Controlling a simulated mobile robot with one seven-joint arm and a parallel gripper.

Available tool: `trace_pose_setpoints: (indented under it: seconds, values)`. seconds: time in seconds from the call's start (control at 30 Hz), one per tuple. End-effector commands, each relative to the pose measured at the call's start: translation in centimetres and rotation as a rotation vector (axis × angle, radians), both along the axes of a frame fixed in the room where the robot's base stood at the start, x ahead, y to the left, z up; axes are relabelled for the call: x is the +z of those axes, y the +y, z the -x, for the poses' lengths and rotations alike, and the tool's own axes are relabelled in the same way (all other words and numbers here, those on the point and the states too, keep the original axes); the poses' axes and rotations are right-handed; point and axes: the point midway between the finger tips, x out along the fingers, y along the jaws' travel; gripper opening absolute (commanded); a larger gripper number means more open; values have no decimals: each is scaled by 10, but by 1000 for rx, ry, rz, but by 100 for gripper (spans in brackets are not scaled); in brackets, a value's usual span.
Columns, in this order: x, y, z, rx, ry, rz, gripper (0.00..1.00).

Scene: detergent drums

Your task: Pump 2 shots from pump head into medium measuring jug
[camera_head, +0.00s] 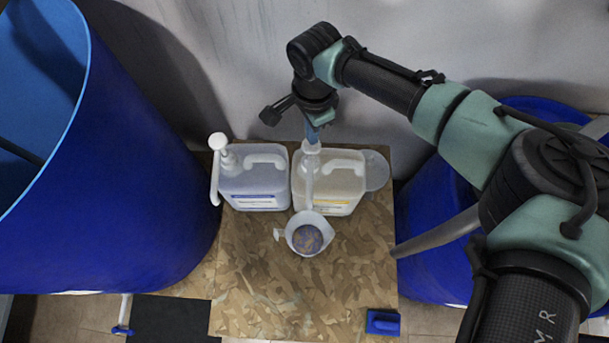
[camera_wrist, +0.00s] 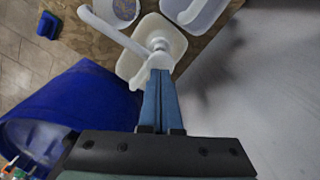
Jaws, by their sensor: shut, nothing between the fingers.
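Two translucent jugs of liquid with white pumps stand side by side on the chipboard top. The right container (camera_head: 342,197) has a yellowish label, and its pump head (camera_head: 311,152) has a long spout pointing toward the front. The measuring jug (camera_head: 294,236) sits under the spout's end; the jug's rim also shows in the wrist view (camera_wrist: 122,10). My gripper (camera_head: 313,137) is shut and empty, pointing down at the right pump head. In the wrist view its fingertips (camera_wrist: 160,72) appear at or just above that pump head (camera_wrist: 158,62); contact is unclear.
A clear round vessel (camera_head: 377,171) stands at right. Blue drums (camera_head: 110,170) flank the board. A small blue object (camera_head: 383,322) lies at front right.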

Motion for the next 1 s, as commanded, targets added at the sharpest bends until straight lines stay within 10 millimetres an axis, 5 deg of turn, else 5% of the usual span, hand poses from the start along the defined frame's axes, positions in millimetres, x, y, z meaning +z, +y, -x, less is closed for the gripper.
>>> trace_pose_setpoints:
  seconds: [0.53,1.0]
  values:
    - [54,0,0,-2,1,-2,0]
    - [56,0,0,-1,0,0,0]
